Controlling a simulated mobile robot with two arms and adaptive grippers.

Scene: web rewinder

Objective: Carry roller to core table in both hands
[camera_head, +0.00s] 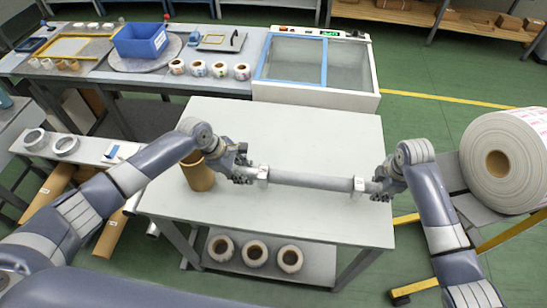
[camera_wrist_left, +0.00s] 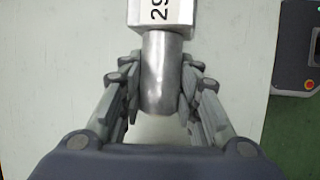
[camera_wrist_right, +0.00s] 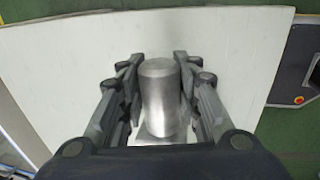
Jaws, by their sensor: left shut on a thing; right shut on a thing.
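The roller (camera_head: 311,180) is a grey metal bar with a pale block near each end. It is held roughly level above the white core table (camera_head: 290,125). My left gripper (camera_head: 243,171) is shut on its left end; in the left wrist view the fingers (camera_wrist_left: 161,85) close on both sides of the bare shaft (camera_wrist_left: 160,72), below a block marked "29". My right gripper (camera_head: 383,186) is shut on the right end; in the right wrist view its fingers (camera_wrist_right: 158,75) flank the shaft end (camera_wrist_right: 160,100). The gap between roller and tabletop is hard to judge.
A brown cardboard core (camera_head: 198,172) stands on the table's left side, close to my left gripper. Several rolls (camera_head: 255,253) sit on the shelf below. A large paper roll (camera_head: 497,160) stands at right. A glass-topped machine (camera_head: 315,70) is behind. The table's back half is clear.

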